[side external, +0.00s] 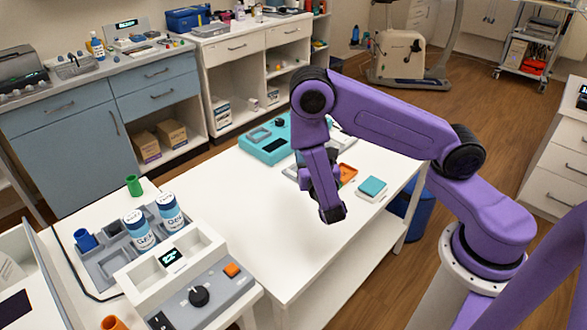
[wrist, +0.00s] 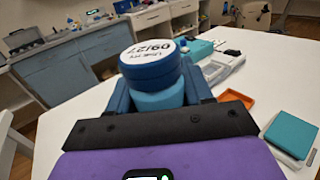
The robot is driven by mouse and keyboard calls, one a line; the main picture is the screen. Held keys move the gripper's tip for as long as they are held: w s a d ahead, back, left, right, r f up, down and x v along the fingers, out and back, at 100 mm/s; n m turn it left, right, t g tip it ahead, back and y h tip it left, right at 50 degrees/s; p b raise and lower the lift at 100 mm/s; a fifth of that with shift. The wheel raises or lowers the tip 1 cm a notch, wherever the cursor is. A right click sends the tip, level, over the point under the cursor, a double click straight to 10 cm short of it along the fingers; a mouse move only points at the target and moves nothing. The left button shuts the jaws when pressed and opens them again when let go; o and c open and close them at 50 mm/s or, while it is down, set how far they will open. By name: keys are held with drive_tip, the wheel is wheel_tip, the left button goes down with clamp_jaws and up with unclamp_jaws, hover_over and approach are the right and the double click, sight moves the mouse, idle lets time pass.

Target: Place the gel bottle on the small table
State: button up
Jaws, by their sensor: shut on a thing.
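My gripper (side external: 332,210) is over the right part of the white table (side external: 290,235), pointing down. In the wrist view, its blue fingers (wrist: 158,90) are shut on a blue bottle (wrist: 156,78) with a white printed disc on top. I cannot see this bottle in the side view, where the gripper hides it. I cannot tell whether it touches the table. Two bottles with blue and white labels, one reading GEL (side external: 138,229) and another beside it (side external: 170,211), stand in a grey holder at the lower left.
A blue cup (side external: 85,240), a green cup (side external: 133,185) and a grey device (side external: 200,296) are at the left. The table's front middle is clear.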

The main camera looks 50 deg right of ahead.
drive_tip(key=w+f, duration=0.4)
drive_tip(key=w, duration=0.1)
drive_tip(key=w+f, duration=0.2)
drive_tip(key=w, duration=0.1)
drive_tip(key=shift+w+d+f, duration=0.2)
drive_tip(key=shift+d+f, duration=0.05)
drive_tip(key=shift+f, duration=0.1)
drive_tip(key=shift+w+f, duration=0.5)
drive_tip(key=shift+f, duration=1.6)
drive_tip(key=shift+f, duration=0.1)
drive_tip(key=o, duration=1.2)
